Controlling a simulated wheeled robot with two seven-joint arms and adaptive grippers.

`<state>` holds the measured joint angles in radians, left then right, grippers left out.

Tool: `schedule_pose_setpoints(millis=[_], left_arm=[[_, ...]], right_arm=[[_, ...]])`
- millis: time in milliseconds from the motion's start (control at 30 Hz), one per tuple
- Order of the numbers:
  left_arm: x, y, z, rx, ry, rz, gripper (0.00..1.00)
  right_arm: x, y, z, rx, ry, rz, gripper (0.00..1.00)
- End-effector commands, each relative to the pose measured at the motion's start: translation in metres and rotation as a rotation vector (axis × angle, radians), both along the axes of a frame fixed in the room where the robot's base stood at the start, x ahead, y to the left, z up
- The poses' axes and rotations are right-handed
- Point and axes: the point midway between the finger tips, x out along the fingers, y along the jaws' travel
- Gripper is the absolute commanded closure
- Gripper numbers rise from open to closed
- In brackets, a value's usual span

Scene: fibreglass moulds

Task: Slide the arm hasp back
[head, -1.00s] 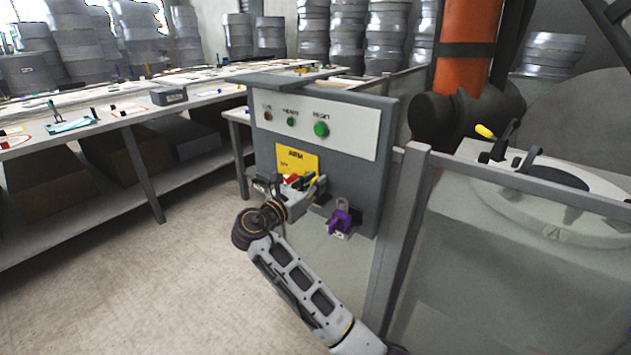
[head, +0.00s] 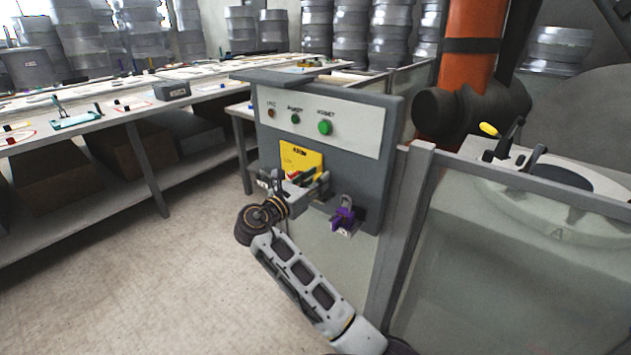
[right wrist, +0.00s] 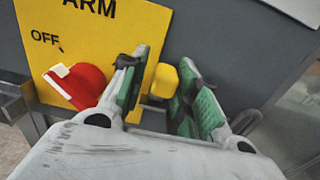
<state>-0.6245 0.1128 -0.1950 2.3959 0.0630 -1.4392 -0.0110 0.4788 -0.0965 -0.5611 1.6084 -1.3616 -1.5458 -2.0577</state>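The yellow ARM plate (head: 301,156) is on the front of the grey control box; it fills the upper left of the right wrist view (right wrist: 110,45). A red handle (right wrist: 78,86) with a white end is on the plate near the word OFF. A yellow knob (right wrist: 163,80), which looks like the hasp's grip, is right of the handle. My right gripper (head: 308,180) is at the box front below the plate. Its green-padded fingers (right wrist: 164,72) are apart, on either side of the yellow knob. I cannot tell if they touch it. My left gripper is not in view.
A purple lock-like part (head: 344,221) is on the box right of my right gripper. Indicator and button fittings, including a green one (head: 325,127), are above the plate. A clear-panelled fence (head: 520,230) stands to the right. A long worktable (head: 90,125) is at the left.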

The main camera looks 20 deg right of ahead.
Motion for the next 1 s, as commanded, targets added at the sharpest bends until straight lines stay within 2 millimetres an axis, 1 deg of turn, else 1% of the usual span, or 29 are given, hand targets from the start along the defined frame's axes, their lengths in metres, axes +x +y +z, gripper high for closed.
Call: schedule_pose_setpoints(millis=[267, 433, 567, 900, 1000], left_arm=[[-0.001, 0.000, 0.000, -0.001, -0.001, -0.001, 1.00], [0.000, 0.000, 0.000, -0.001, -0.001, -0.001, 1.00], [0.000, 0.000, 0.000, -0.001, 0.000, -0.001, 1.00], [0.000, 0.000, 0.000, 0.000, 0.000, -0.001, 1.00], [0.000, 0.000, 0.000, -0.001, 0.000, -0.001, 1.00]], right_arm=[[0.000, 0.000, 0.002, 0.001, 0.001, -0.001, 0.70], [0.000, 0.000, 0.012, 0.001, -0.001, -0.001, 0.70], [0.000, 0.000, 0.027, 0.002, -0.002, -0.001, 0.70], [0.000, 0.001, 0.075, 0.002, -0.002, 0.000, 0.70], [0.000, 0.001, 0.086, 0.001, -0.002, 0.001, 0.70]])
